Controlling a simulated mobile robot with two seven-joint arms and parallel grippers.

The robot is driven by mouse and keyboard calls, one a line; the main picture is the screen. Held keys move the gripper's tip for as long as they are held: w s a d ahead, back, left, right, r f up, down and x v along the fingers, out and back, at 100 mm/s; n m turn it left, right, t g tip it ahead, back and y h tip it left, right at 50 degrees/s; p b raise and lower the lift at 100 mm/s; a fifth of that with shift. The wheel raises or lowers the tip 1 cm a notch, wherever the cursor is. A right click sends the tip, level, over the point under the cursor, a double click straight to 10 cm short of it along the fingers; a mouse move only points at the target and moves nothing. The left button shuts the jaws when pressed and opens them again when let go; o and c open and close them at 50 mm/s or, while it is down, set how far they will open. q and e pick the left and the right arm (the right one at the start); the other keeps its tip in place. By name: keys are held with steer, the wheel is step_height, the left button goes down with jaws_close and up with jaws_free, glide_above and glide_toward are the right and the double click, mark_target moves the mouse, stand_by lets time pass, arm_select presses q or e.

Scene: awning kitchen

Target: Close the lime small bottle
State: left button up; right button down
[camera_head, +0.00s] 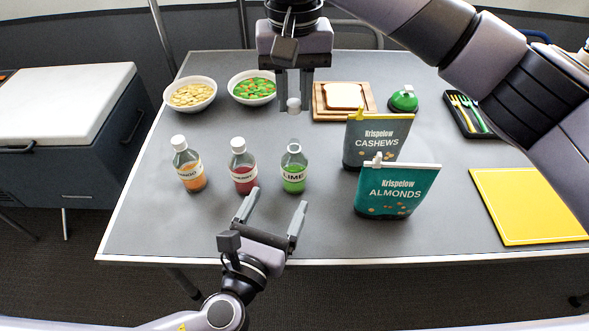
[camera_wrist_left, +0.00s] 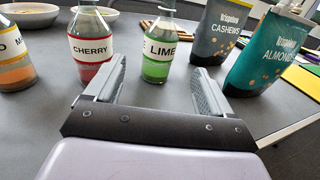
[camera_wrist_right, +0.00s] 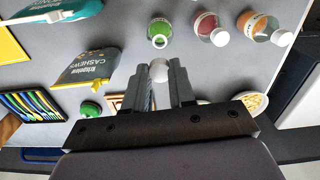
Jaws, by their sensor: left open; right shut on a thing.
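The lime bottle (camera_head: 293,172), clear with green liquid, stands upright on the table without a cap on its neck. In the right wrist view its open mouth (camera_wrist_right: 159,40) shows. My right gripper (camera_head: 293,98) is shut on a white cap (camera_wrist_right: 158,70) and holds it above and behind the bottle. My left gripper (camera_head: 272,213) is open and empty, in front of the bottle. In the left wrist view the lime bottle (camera_wrist_left: 157,50) stands ahead, roughly between the left fingers and apart from them.
The cherry bottle (camera_head: 242,169) and mango bottle (camera_head: 187,167) stand capped to the left. The almonds bag (camera_head: 396,190) and cashews bag (camera_head: 372,140) stand to the right. Bowls (camera_head: 190,107) and a bread board (camera_head: 318,113) are behind. The front table strip is clear.

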mark_target(297, 161)
arm_select(q)
steer(key=x, duration=1.2)
steer(key=shift+s, duration=0.1)
steer(key=c, duration=1.5)
arm_select(e)
steer(key=shift+f, duration=2.5)
steer(key=shift+f, duration=0.1)
steer(key=shift+f, duration=0.8)
arm_select(q)
jaws_close()
arm_select(e)
steer(key=shift+f, duration=0.55)
